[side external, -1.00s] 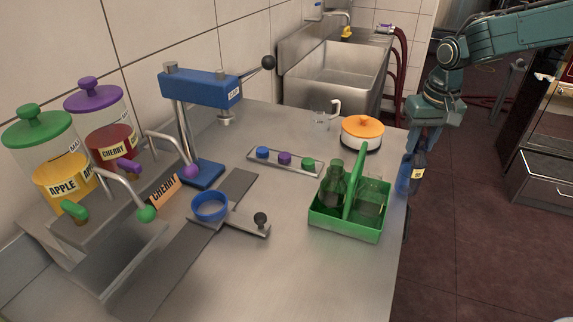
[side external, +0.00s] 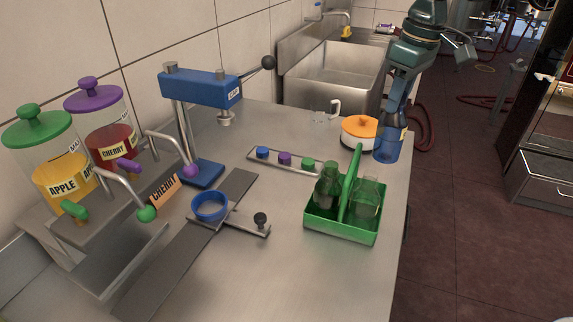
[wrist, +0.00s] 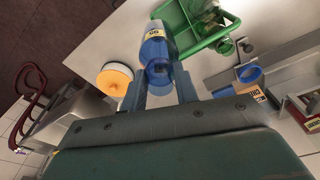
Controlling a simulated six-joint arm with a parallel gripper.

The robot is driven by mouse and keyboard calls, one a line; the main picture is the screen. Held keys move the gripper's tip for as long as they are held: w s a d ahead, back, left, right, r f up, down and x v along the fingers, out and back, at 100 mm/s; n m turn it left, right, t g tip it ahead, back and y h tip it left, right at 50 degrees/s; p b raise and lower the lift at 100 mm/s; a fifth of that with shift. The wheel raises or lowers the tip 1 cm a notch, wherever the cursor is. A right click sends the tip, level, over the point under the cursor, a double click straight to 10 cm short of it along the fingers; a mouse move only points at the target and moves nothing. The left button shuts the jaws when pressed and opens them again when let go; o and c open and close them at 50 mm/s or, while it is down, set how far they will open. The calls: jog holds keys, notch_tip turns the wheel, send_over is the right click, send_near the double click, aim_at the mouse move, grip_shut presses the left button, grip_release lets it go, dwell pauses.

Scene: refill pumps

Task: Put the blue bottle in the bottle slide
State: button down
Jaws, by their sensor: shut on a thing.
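The blue bottle (side external: 387,150) is a see-through blue bottle with a yellow label. My gripper (side external: 393,128) is shut on it and holds it roughly upright near the table's right edge, beside the orange-lidded pot. In the wrist view the bottle (wrist: 156,50) lies between the two fingers. The bottle slide (side external: 233,221) appears to be the metal rail on the counter with a blue ring holder (side external: 209,206) and a black knob. The ring looks empty and is well to the left of my gripper.
The orange-lidded pot (side external: 360,127), a cap tray (side external: 262,160), a blue press (side external: 205,88) and juice dispensers (side external: 60,185) stand around. The front middle counter is clear.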

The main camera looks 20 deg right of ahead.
aim_at(389, 118)
jog(key=shift+s+a+r+n, duration=0.1)
jog(key=shift+a+r+n, duration=0.25)
jog(key=shift+r+n, duration=0.45)
jog(key=shift+s+a+r+n, duration=0.15)
jog(key=shift+a+r+n, duration=0.3)
jog(key=shift+r, duration=0.6)
jog(key=shift+s+a+r+n, duration=0.1)
jog(key=shift+a+r+n, duration=0.15)
jog(key=shift+r+n, duration=0.6)
jog(key=shift+r, duration=0.15)
jog(key=shift+w+d+f+m, duration=0.2)
jog(key=shift+f+m, duration=0.2)
jog(key=shift+f, duration=0.25)
jog(key=d+f+m, duration=0.5)
jog(key=f+m, duration=0.1)
jog(key=f, duration=0.2)
jog(key=s+d+f+m+h, duration=0.1)
jog(key=d+f+m, duration=0.3)
jog(key=f, duration=0.3)
jog(key=shift+d+f+m, duration=0.35)
jog(key=shift+d+m, duration=0.05)
jog(key=shift+m, duration=0.5)
